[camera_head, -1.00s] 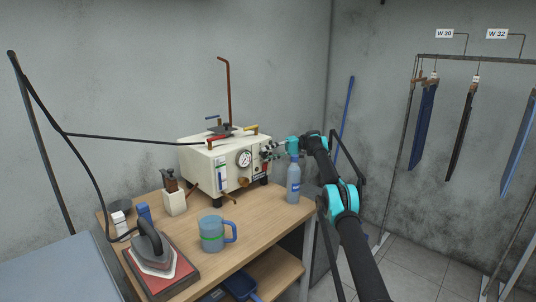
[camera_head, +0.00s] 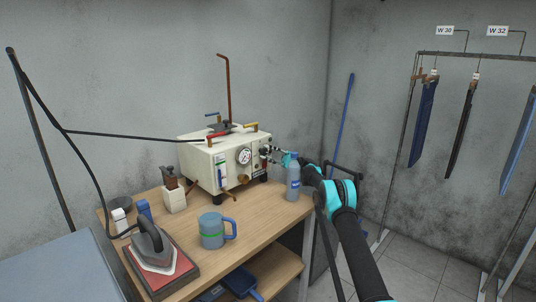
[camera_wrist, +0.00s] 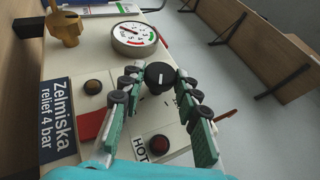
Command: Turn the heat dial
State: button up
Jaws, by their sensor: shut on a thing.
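The heat dial is a round black knob with a white mark, seen in the wrist view (camera_wrist: 160,73) on the cream front panel of the boiler box. My gripper (camera_wrist: 158,80) has its two padded fingers on either side of the knob, shut on it. In the wrist view the white mark stands roughly upright. In the head view my gripper (camera_head: 268,153) reaches the right side of the boiler's front (camera_head: 205,169), and the knob is hidden among the fingers.
A blue bottle (camera_head: 293,178) stands close under my wrist. A mug (camera_head: 212,231) and an iron (camera_head: 150,243) are on the wooden table (camera_head: 262,219).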

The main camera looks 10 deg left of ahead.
dwell(0.5)
jog(key=o, duration=1.1)
jog(key=shift+o, duration=0.2)
